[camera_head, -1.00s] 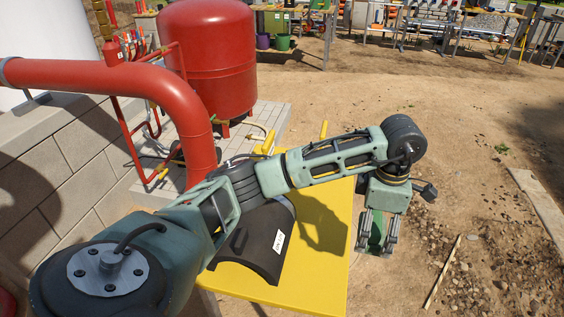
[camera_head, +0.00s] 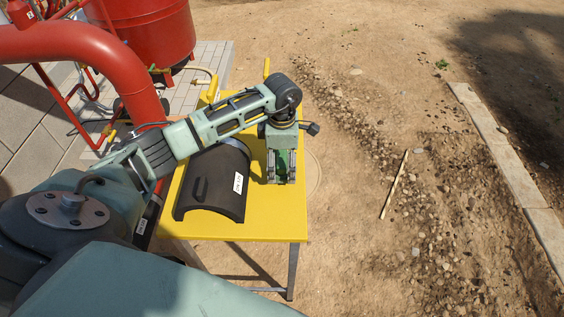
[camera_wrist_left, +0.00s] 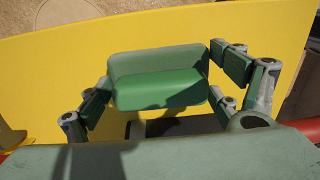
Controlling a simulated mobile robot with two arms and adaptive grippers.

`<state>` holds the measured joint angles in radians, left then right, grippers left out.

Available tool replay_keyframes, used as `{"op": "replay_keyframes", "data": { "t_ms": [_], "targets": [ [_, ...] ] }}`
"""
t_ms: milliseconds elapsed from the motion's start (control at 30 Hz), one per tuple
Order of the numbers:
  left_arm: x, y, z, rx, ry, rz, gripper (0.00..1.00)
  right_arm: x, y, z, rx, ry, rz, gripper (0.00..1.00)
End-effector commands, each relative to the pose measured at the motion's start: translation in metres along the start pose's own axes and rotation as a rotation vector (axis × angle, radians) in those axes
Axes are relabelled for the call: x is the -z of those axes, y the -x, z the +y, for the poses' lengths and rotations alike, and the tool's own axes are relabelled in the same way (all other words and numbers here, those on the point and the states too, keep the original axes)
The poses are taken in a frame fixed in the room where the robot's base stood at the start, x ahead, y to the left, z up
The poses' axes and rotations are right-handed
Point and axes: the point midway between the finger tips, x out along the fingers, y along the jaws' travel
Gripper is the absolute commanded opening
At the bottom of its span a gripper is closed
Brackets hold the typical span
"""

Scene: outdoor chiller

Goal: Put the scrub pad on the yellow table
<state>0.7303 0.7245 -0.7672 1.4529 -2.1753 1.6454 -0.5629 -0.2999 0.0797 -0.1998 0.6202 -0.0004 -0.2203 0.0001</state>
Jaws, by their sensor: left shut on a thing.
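My left gripper (camera_head: 281,181) is above the right part of the yellow table (camera_head: 262,226) in the head view, pointing down. It is shut on the scrub pad, a green block (camera_head: 283,160) that shows between its fingers. In the left wrist view the green scrub pad (camera_wrist_left: 158,78) sits between the two fingers, with the yellow table top (camera_wrist_left: 60,75) behind it. I cannot tell whether the pad touches the table. My right gripper is not in view.
A black curved shell with a white label (camera_head: 212,185) lies on the table just left of my gripper. A red pipe (camera_head: 120,70) and red tank (camera_head: 150,30) stand behind at left. Bare yellow surface is free at the table's front right.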

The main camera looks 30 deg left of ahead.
Motion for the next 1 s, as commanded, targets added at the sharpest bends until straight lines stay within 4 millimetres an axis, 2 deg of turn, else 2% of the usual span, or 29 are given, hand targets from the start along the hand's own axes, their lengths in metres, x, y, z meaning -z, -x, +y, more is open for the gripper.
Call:
{"op": "replay_keyframes", "data": {
  "t_ms": [133, 467, 500, 633, 1000],
  "targets": [
    [-0.001, -0.015, 0.0, 0.001, 0.001, -0.001, 0.61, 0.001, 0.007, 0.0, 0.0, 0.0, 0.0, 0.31],
    [-0.001, -0.021, 0.0, -0.001, 0.0, -0.001, 0.61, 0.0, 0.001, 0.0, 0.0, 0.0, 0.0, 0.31],
    [-0.001, -0.02, 0.0, -0.001, -0.001, -0.001, 0.87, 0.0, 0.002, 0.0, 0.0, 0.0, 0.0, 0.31],
    [-0.001, -0.019, 0.0, -0.001, 0.0, -0.001, 0.99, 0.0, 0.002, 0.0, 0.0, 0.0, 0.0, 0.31],
    [-0.001, -0.019, 0.0, 0.0, 0.0, -0.001, 1.0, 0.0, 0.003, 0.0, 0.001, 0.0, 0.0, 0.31]
  ]
}}
